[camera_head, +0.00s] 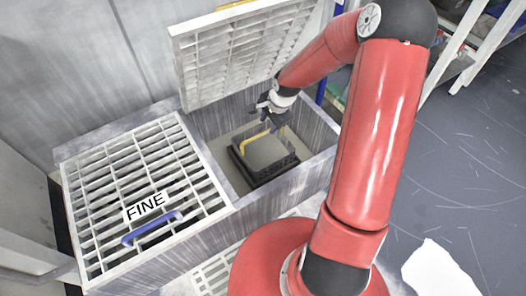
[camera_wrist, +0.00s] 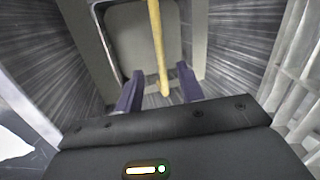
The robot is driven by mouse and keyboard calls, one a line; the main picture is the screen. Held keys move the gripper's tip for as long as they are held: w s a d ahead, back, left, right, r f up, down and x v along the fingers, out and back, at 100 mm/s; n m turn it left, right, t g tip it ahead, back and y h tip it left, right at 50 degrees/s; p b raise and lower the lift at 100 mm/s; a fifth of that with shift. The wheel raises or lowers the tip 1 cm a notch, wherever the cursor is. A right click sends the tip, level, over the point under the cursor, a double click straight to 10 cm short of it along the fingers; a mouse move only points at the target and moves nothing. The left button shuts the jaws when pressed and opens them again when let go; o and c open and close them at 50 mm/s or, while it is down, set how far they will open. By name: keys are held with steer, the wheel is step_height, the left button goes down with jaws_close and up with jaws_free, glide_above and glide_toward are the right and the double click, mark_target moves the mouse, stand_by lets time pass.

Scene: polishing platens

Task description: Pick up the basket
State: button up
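The basket (camera_head: 262,179) is black, with a grey block or surface inside, and sits in the open right compartment in the head view. Its yellow handle (camera_head: 246,143) stands up over it. In the wrist view the handle (camera_wrist: 155,40) runs down the middle, over the grey inside of the basket. My gripper (camera_head: 268,106) is above the far side of the basket. In the wrist view its dark fingers (camera_wrist: 160,88) are spread apart, with the handle's lower end between them in the picture and a gap on each side. Its exact height over the handle is unclear.
The compartment's worn grey walls (camera_head: 314,128) surround the basket. Its grated lid (camera_head: 240,52) stands open behind. A closed grated lid (camera_head: 110,172) marked "FINE", with a blue handle (camera_head: 152,228), is at left. Open floor (camera_head: 470,160) lies at right.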

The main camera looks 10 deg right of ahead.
mark_target(264, 133)
steer(key=shift+m+y, duration=0.4)
steer(key=shift+m, duration=0.2)
steer(key=b+x, duration=0.2)
steer(key=x, duration=0.8)
steer(key=shift+w+d+f, duration=0.1)
steer(key=shift+f, duration=0.1)
jaws_close()
steer(key=shift+r, duration=0.1)
stand_by(0.4)
